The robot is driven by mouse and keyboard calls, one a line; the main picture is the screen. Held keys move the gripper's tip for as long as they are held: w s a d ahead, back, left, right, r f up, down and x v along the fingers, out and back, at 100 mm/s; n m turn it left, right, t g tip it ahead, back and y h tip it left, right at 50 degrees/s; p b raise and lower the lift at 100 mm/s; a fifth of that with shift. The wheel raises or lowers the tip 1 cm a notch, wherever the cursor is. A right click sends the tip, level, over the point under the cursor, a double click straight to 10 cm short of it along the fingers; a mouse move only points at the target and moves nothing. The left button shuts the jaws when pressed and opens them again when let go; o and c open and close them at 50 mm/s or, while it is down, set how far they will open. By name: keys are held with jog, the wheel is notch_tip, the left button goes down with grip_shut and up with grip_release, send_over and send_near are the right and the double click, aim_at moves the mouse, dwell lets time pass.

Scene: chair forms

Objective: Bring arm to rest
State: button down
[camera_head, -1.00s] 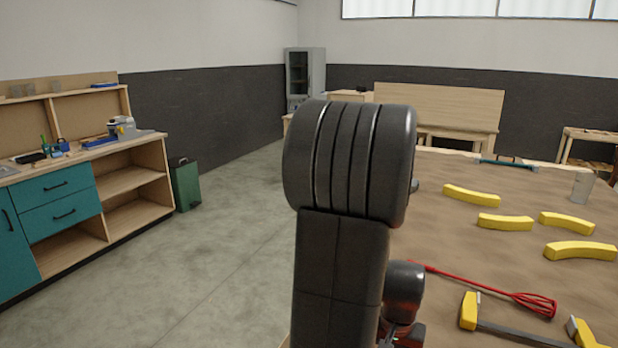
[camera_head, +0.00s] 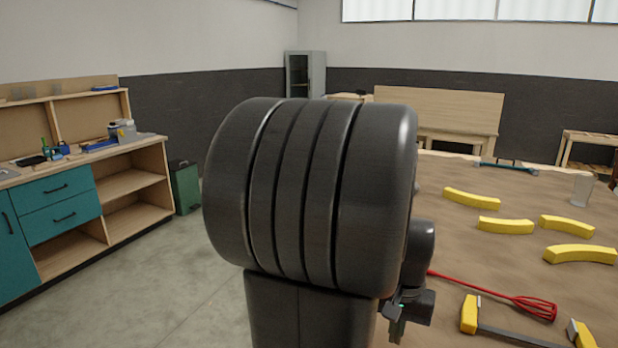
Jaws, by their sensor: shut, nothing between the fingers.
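My arm fills the middle of the head view, with a large dark ribbed joint close to the camera and a dark link below it. The end of my arm shows low to the right of that joint. My gripper (camera_head: 397,327) is small and dark there, partly hidden by my arm, with a small green light near it. It is shut and holds nothing. It appears beside the left part of the brown worktable (camera_head: 455,245).
Several yellow curved pieces (camera_head: 505,225) lie on the worktable. A red whisk-like tool (camera_head: 535,306) and a yellow-ended bar (camera_head: 510,335) lie nearer. A clear cup (camera_head: 583,190) stands at right. A teal-drawer workbench (camera_head: 55,190) and green bin (camera_head: 185,187) stand left; floor between is clear.

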notch_tip(320, 180, down, 10)
jog(key=shift+f, duration=0.1)
jog(key=w+d+p, duration=0.1)
jog(key=w+d, duration=0.1)
jog(key=w, duration=0.4)
jog(key=w+d+p, duration=0.1)
jog(key=w+d, duration=0.2)
jog(key=w, duration=0.2)
jog(key=w+d+p, duration=0.1)
jog(key=w+d, duration=0.2)
jog(key=w, duration=0.3)
jog(key=shift+w+f, duration=0.3)
jog(key=shift+w, duration=0.05)
jog(key=shift+w+d+r+b, duration=0.2)
jog(key=shift+w+d+r, duration=0.05)
jog(key=shift+w+r, duration=0.25)
jog(key=shift+w+d+r+b, duration=0.2)
jog(key=shift+w+d+r, duration=0.05)
jog(key=shift+w+r, duration=0.25)
notch_tip(320, 180, up, 8)
jog(key=shift+s+r+b, duration=0.2)
jog(key=shift+b, duration=0.25)
jog(key=shift+a, duration=0.15)
